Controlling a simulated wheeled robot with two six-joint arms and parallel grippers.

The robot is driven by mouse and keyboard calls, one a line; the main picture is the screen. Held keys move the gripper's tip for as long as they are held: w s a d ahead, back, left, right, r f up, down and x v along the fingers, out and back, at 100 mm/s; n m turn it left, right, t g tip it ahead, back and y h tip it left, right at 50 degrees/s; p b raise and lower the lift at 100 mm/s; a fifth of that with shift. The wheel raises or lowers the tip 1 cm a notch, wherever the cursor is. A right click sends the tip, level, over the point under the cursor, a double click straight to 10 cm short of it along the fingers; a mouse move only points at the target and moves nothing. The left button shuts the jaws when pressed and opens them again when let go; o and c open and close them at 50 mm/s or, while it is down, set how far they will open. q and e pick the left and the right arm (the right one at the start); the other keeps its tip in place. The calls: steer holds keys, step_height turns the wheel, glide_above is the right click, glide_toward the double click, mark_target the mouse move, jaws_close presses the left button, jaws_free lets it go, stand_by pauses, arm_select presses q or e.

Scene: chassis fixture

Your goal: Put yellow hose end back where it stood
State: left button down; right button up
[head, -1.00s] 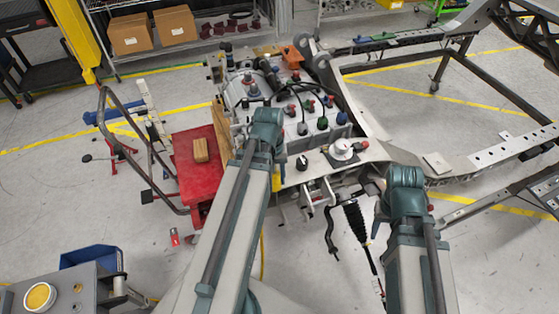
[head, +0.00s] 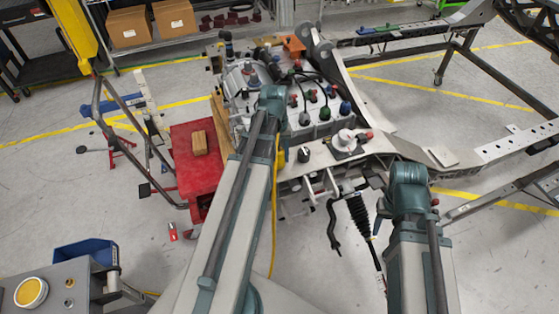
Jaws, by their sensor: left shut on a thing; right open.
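The yellow hose (head: 274,215) rises from the floor along the right side of my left arm. A thicker yellow part (head: 281,152) of it shows beside my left wrist. My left gripper (head: 272,98) is over the front left of the grey battery-like block (head: 325,128). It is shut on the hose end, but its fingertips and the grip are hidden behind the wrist. My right gripper (head: 405,178) is open and empty, right of the chassis front; its wrist mostly hides its fingers. Where the hose end stood cannot be told.
Dark, red, green and blue plugs with black cables (head: 322,92) crowd the block's top. A white round fitting (head: 345,140) sits on the chassis plate (head: 385,146). A red cart (head: 190,170) with a wooden block (head: 199,143) stands left. Floor is clear at lower right.

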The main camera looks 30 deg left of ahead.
arm_select(q)
steer(key=shift+f, duration=0.15)
steer(key=shift+f, duration=0.2)
steer(key=shift+c, duration=1.8)
jaws_free()
steer(key=shift+r, duration=0.1)
steer(key=r+p, duration=0.8)
steer(key=a+r+p, duration=0.1)
steer(key=r+p, duration=0.3)
steer(key=shift+w+r, duration=0.15)
steer(key=shift+w, duration=0.15)
